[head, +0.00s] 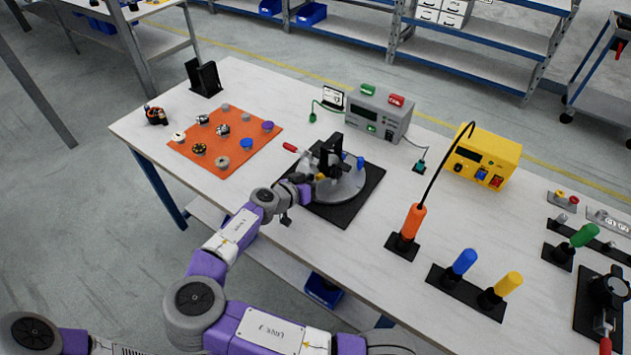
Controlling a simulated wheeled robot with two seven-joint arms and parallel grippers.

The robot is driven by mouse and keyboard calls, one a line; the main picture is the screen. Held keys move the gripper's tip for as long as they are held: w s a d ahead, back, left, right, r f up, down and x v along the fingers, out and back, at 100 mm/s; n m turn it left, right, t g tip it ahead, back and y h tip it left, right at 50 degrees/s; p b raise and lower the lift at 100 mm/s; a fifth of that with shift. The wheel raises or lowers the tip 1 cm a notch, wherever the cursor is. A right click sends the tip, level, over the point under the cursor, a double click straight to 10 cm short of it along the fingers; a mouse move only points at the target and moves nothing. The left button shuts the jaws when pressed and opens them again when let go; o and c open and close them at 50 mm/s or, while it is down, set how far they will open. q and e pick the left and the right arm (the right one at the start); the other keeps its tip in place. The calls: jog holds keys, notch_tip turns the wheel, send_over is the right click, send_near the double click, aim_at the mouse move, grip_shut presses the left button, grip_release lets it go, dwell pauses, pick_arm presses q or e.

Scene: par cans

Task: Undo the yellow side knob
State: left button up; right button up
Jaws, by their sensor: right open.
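A black fixture with a round grey turntable (349,187) stands on a black base plate (339,212) near the middle of the table. A black upright part (331,154) rises from the turntable, with a blue knob (360,162) on its right. A small yellow patch (320,177), seemingly the yellow side knob, shows at the near left side, partly hidden by my gripper. My right gripper (308,186) is open at the fixture's left edge, close beside that patch; I cannot tell whether they touch. My left gripper is out of view.
A red-handled clamp (291,147) sticks out left of the fixture. An orange mat (238,158) with several small parts lies to the left. A grey tester (378,112) stands behind. An orange-handled tool (413,222) and a yellow unit (484,155) stand to the right.

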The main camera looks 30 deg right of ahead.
jog(key=p+v, duration=0.1)
jog(key=v, duration=0.6)
jog(key=shift+s+a+r+p, duration=0.1)
jog(key=shift+a+p, duration=0.15)
jog(key=shift+p, duration=0.05)
